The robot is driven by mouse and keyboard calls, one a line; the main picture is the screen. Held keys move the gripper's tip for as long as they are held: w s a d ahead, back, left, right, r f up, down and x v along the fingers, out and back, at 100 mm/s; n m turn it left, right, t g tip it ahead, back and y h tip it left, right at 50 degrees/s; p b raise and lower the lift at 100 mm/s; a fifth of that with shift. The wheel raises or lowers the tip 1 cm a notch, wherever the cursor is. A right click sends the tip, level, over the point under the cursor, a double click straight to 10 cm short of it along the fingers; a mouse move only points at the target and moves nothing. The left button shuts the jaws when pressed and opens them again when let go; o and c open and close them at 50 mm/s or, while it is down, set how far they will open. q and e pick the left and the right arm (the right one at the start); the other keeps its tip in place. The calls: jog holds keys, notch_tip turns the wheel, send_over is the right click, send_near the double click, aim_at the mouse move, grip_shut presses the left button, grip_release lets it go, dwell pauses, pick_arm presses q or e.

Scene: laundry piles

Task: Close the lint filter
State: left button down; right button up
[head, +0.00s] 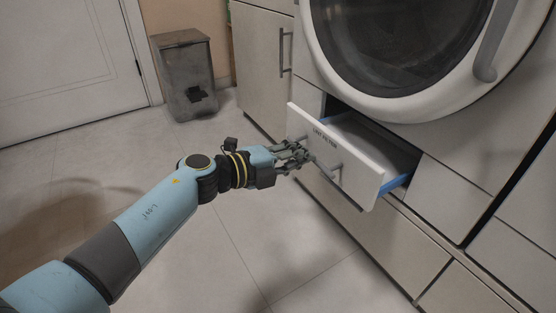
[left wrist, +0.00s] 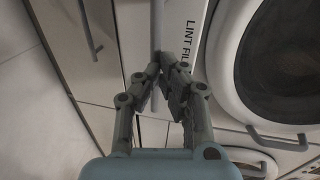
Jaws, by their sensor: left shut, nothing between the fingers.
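The lint filter (head: 345,165) is a drawer with a white front, labelled "LINT FILTER", pulled out below the round washer door. Blue edges show along its sides. My left gripper (head: 305,158) is at the drawer's front face, beside the handle (head: 325,170). Its fingers are shut and empty. In the left wrist view the gripper (left wrist: 165,65) points at the white drawer front (left wrist: 180,15) near the lettering; whether the fingertips touch it I cannot tell. My right gripper is not in view.
The round machine door (head: 405,45) with a grey handle stands above the drawer. A cabinet (head: 262,65) with a bar handle is to its left. A grey bin (head: 185,75) stands by the wall near a white door (head: 70,50). The tiled floor (head: 200,255) is clear.

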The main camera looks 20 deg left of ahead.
pick_arm(q)
jog(key=x, duration=0.3)
jog(key=r+x, duration=0.1)
jog(key=x, duration=0.3)
jog(key=r+x, duration=0.1)
jog(key=x, duration=0.3)
jog(key=shift+w+d, duration=0.25)
jog(key=shift+w, duration=0.05)
jog(key=shift+w+d+r, duration=0.1)
jog(key=shift+w+r, duration=0.05)
jog(key=shift+w, duration=0.05)
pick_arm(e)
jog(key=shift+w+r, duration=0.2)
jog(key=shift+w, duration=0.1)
pick_arm(q)
jog(key=shift+r, duration=0.1)
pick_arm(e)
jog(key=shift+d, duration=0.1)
